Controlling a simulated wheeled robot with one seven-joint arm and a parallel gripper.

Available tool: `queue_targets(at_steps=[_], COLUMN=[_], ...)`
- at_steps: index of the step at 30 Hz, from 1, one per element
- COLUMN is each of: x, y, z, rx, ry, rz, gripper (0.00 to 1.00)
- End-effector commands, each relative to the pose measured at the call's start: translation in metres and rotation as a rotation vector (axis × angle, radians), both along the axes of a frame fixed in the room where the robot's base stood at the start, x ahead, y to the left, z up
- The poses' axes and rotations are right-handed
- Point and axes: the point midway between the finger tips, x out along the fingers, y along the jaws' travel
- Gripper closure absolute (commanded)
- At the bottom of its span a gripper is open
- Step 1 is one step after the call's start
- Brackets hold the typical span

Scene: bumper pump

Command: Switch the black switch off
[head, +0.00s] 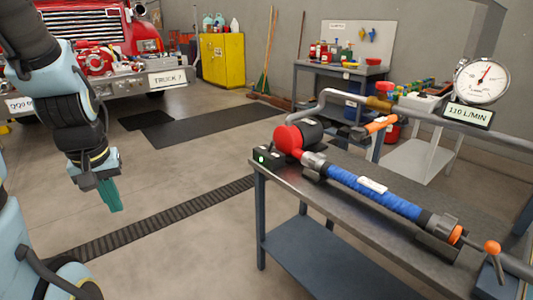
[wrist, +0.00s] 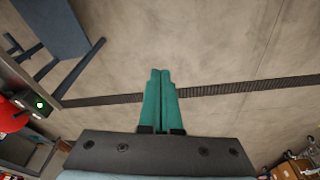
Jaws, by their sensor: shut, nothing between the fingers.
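The black switch (head: 266,157) is a small dark box at the near left corner of the grey workbench (head: 330,212), beside the red end of the pump. A green light glows on it. It also shows at the left edge of the wrist view (wrist: 38,104), with its green light lit. My gripper (head: 115,208) hangs in the air left of the bench, well apart from the switch, pointing down over the floor. In the wrist view its two green fingers (wrist: 160,72) are together with nothing between them.
A blue hose (head: 375,190) and a red pump part (head: 288,139) lie on the bench. A gauge (head: 482,82) stands above its right side. A red truck (head: 100,35) is at the back left, a yellow cabinet (head: 221,60) behind. The floor between my gripper and the bench is clear.

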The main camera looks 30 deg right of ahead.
Motion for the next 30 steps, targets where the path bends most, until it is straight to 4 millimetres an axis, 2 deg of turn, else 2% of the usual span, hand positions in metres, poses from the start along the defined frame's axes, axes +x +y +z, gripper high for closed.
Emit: queue_targets(at_steps=[1,5,6,8,9,11,12,15,18,22,25,30], x=[0.018,0.084,0.107,0.138,0.156,0.180,0.193,0.213,0.217,0.203,0.187,0.167], y=[-0.010,-0.051,-0.068,-0.098,-0.118,-0.151,-0.173,-0.232,-0.288,-0.347,-0.376,-0.399], z=[-0.019,-0.055,-0.067,-0.082,-0.090,-0.102,-0.109,-0.126,-0.140,-0.153,-0.159,-0.161], rx=[-0.013,-0.098,-0.142,-0.221,-0.282,-0.384,-0.459,-0.669,-0.901,-1.188,-1.363,-1.529], ry=[-0.044,-0.236,-0.305,-0.405,-0.468,-0.556,-0.608,-0.715,-0.782,-0.803,-0.788,-0.755], rz=[0.012,0.079,0.103,0.135,0.154,0.178,0.190,0.208,0.210,0.190,0.168,0.144], gripper=[1.00,1.00,1.00,1.00,1.00,1.00,1.00,1.00,1.00,1.00,1.00,1.00])
